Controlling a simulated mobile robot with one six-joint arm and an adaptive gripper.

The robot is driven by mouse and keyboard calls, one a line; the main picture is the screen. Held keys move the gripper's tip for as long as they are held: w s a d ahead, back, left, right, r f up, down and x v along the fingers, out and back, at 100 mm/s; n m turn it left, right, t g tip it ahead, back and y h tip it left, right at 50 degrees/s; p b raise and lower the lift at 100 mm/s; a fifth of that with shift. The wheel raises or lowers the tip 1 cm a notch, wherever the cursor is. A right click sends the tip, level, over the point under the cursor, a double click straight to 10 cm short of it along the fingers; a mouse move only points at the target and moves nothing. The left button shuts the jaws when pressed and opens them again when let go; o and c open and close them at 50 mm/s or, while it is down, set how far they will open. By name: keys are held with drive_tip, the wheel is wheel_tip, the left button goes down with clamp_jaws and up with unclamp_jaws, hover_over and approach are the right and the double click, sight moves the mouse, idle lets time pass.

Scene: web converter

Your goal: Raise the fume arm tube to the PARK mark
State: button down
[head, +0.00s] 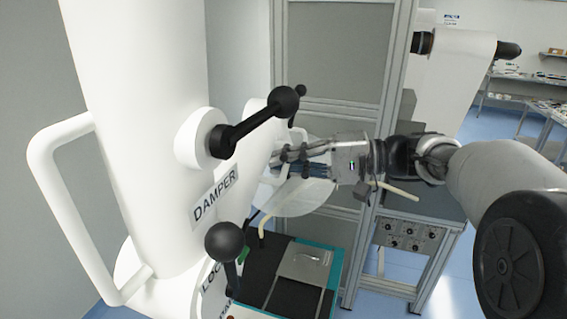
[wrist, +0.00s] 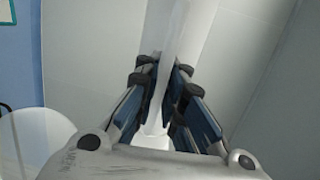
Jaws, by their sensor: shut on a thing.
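The fume arm tube (head: 135,120) is a thick white tube filling the left of the head view. It carries a white loop handle (head: 48,170) on its left side, a black lever (head: 252,121) above a DAMPER label (head: 215,195), and a black ball-knobbed lever (head: 222,243) by LOCK lettering lower down. My gripper (head: 280,160) is at the tube's right side. In the wrist view its fingers (wrist: 164,78) are shut on a white bar (wrist: 177,40), which looks like a handle. The tube partly hides the grip in the head view. No PARK mark is clearly readable.
A clear round disc (head: 300,197) is below my gripper. A grey framed machine (head: 335,55) stands behind, with a control panel (head: 402,236). A dark bench top with a metal plate (head: 305,262) is below. Shelves (head: 525,90) stand far right over open blue floor.

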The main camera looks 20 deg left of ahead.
drive_tip(key=c, duration=1.8)
unclamp_jaws()
drive_tip(key=shift+w+d+r, duration=0.1)
drive_tip(key=shift+d+r, duration=0.05)
drive_tip(key=shift+d, duration=0.1)
drive_tip(key=shift+o, duration=0.4)
drive_tip(key=shift+a, duration=0.15)
drive_tip(key=v, duration=1.2)
